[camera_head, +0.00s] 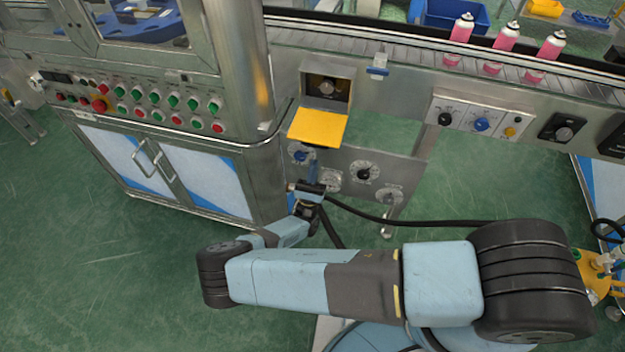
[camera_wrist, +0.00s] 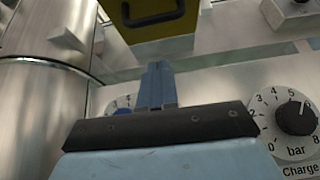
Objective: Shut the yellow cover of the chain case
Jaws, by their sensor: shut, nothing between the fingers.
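The yellow cover (camera_head: 318,127) hangs open, sticking out from the lower edge of the chain case (camera_head: 313,72). The case's front is open and a dark round part shows inside. In the wrist view the yellow cover (camera_wrist: 172,27) is at the top, with a black handle on the face seen there. My gripper (camera_head: 313,168) is below the cover, in front of the dial panel. In the wrist view my gripper's blue fingers (camera_wrist: 156,72) are together, pointing up towards the cover, with nothing between them. Whether they touch the cover is hard to tell.
Dials, including a charge dial (camera_wrist: 296,117), sit on the panel beside my gripper. A control cabinet with a button panel (camera_head: 150,105) stands at the left. A conveyor (camera_head: 400,50) with pink cans (camera_head: 505,38) runs above.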

